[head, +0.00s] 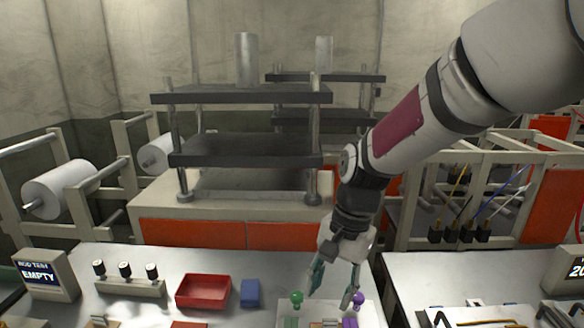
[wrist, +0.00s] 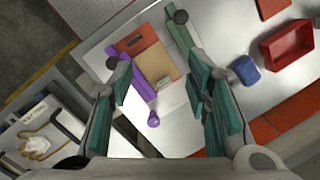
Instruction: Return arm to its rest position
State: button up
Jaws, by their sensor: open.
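My gripper (head: 335,281) is open and empty above a pale tray (head: 372,314) on the white table. It also shows in the wrist view (wrist: 163,100), with its green-faced fingers spread apart. In the head view my arm reaches in from the upper right and points down. Below the fingers lie a purple piece with a round knob (head: 358,299), a green piece with a round knob (head: 296,298) and a brown block (wrist: 157,65) between them. The lower part of the tray is cut off in the head view.
A red bin (head: 203,291) and a blue block (head: 250,293) stand left of my gripper. A rack with black knobs (head: 130,280) and a sign reading EMPTY (head: 45,275) are farther left. A shelved press (head: 245,150) stands behind. Another table (head: 470,275) is at the right, past a gap.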

jog(key=s+d+r+n+t+h, duration=0.1)
jog(key=s+d+r+n+t, duration=0.2)
jog(key=s+d+r, duration=0.3)
jog(key=s+d+r+n+t+h, duration=0.1)
jog(key=s+d+r+n+t, duration=0.2)
jog(key=s, duration=0.7)
notch_tip(320, 180, up, 4)
jog(key=d, duration=0.2)
jog(key=shift+s+d+r+n, duration=0.15)
jog(key=shift+d+r+n, duration=0.1)
jog(key=shift+d+n, duration=0.15)
dwell(0.7)
